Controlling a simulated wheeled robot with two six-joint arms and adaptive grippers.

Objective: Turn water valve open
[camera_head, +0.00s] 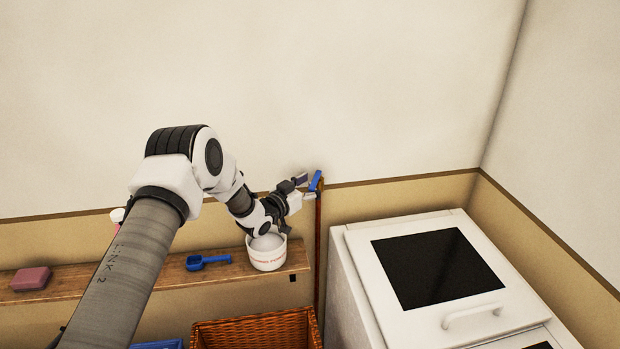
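The water valve has a blue lever handle (316,181) at the top of a thin reddish-brown pipe (318,250) against the wall. The handle stands nearly upright, with a slight tilt. My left gripper (312,186) reaches in from the left at the handle's height. Its two fingers are spread, one higher and one lower, with their tips right beside the handle. I cannot tell whether they touch it. My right gripper is not in view.
A wooden shelf (215,279) below my arm holds a white tub (266,256), a blue scoop (207,262) and a pink block (31,279). A wicker basket (255,333) is below. A white appliance (358,268) with a dark panel stands right of the pipe.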

